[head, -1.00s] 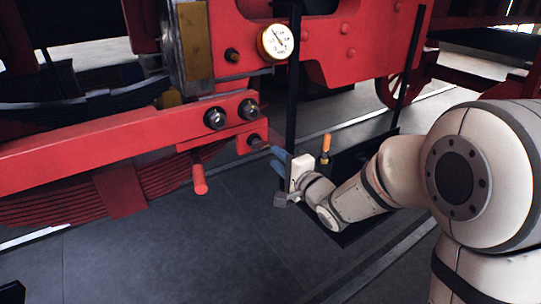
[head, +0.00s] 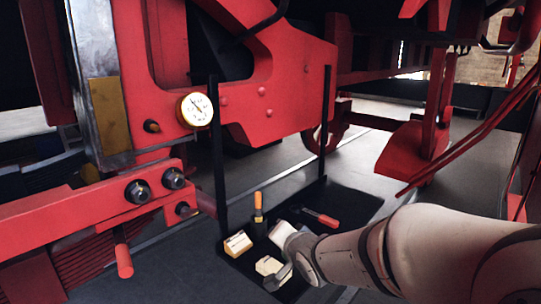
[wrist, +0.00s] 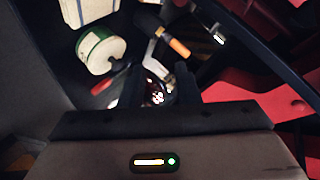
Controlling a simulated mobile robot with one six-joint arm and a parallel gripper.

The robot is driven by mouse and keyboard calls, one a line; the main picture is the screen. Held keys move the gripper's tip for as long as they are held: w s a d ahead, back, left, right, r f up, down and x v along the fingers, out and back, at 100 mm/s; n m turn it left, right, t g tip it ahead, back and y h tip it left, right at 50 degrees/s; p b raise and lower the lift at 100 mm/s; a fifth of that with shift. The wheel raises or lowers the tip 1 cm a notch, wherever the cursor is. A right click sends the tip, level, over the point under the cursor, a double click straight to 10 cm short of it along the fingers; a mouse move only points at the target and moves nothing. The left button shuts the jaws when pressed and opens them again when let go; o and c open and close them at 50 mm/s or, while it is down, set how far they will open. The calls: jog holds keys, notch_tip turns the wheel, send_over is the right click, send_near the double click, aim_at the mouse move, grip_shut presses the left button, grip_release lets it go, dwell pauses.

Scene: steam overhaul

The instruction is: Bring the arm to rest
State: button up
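My arm reaches in from the right in the head view, with its wrist low over a black tray (head: 352,205). My gripper (wrist: 158,72) shows in the wrist view as two dark fingers standing apart, with a clear gap between them. No held object can be made out; a shiny metal thing (wrist: 157,92) shows in the gap, seemingly beyond the fingers. The fingertips are not clear in the head view, where the wrist hides part of the tray.
On or at the tray are a pale box (head: 237,243), an orange-handled tool (head: 258,207) and a red-handled tool (head: 322,218). A green-and-white roll (wrist: 100,50) shows in the wrist view. Black posts (head: 219,160) rise beside the red locomotive frame (head: 270,90) with its gauge (head: 196,110).

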jog(key=s+d+f+n+g+h, duration=0.2)
jog(key=s+d+g+h, duration=0.2)
jog(key=s+d, duration=0.55)
jog(key=s+d+n+g, duration=0.2)
jog(key=s, duration=0.4)
jog(key=s+d+f+n+g, duration=0.1)
jog(key=s+d+n+g, duration=0.1)
jog(key=s, duration=0.5)
jog(key=shift+s+f+g, duration=0.15)
jog(key=shift+g, duration=0.35)
